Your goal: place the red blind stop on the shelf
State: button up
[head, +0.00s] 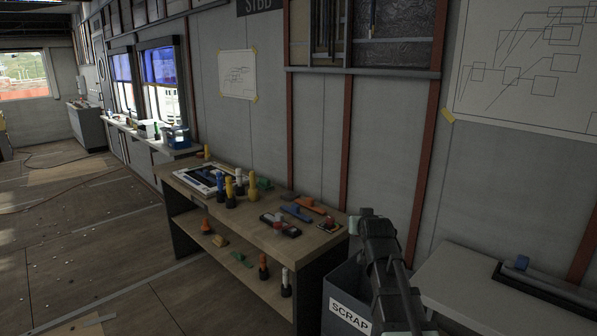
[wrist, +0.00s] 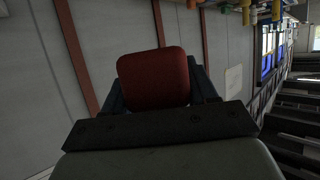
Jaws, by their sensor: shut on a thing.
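A red block-like piece, which I take to be the red blind stop (wrist: 152,78), fills the middle of the wrist view. My gripper (wrist: 157,95) is shut on it, with dark jaw parts showing on both sides. In the head view my gripper (head: 368,222) is in the air near the right end of the workbench, above the scrap bin. The red stop cannot be made out there. The lower shelf (head: 252,283) under the workbench holds several small pieces with gaps between them.
The workbench top (head: 258,233) carries several yellow, blue and dark upright pieces, a framed panel (head: 208,178) and flat tools. The dark scrap bin (head: 345,290) stands against its right end. A pale bench (head: 470,290) is at the right. Floor in front is mostly clear.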

jog(key=shift+a, duration=0.9)
jog(key=w+d+f+m+g+h, duration=0.1)
jog(key=w+d+f+m+h, duration=0.1)
jog(key=d, duration=1.1)
jog(key=w+d+f+m+h, duration=0.2)
jog(key=d+h, duration=0.1)
jog(key=d, duration=0.9)
jog(key=w+d+f+m+g+h, duration=0.1)
jog(key=w+d+m+h, duration=0.1)
jog(key=d, duration=1.1)
jog(key=s+d+r+m+g+h, duration=0.3)
jog(key=s+d+m+g+h, duration=0.3)
jog(key=d+m+g, duration=0.5)
jog(key=shift+m+g, duration=0.3)
jog(key=shift+m, duration=0.1)
jog(key=f, duration=0.3)
jog(key=a+f, duration=0.1)
jog(key=f, duration=0.6)
jog(key=shift+s+a, duration=0.1)
jog(key=shift+a, duration=0.15)
